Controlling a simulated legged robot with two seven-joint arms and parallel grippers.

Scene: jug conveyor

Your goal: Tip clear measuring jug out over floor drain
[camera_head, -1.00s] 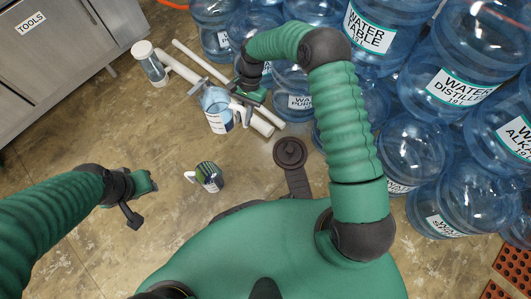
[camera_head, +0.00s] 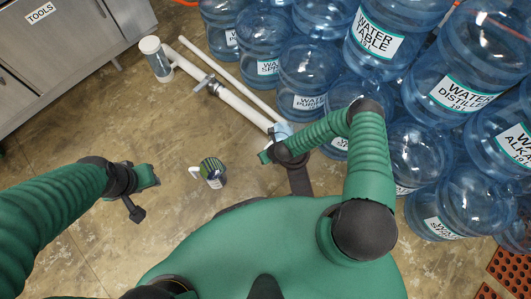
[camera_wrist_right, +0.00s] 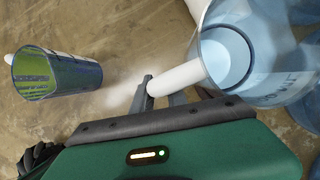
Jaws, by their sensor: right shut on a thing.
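The clear measuring jug (camera_wrist_right: 281,55) has a bluish body and a white handle (camera_wrist_right: 182,77). My right gripper (camera_wrist_right: 160,92) is shut on that handle. In the head view only a pale blue part of the jug (camera_head: 283,129) shows beside my right gripper (camera_head: 268,154); the arm hides the rest. I cannot tell the jug's tilt or whether liquid is in it. My left gripper (camera_head: 148,184) hangs over bare floor at the left, and its jaws are unclear. I cannot pick out a floor drain with certainty.
A green-striped jug (camera_head: 213,172) stands near my body, also in the wrist view (camera_wrist_right: 57,78). Large water bottles (camera_head: 310,65) crowd the right. Perforated bricks (camera_head: 512,264) are lower right. The left floor is clear.

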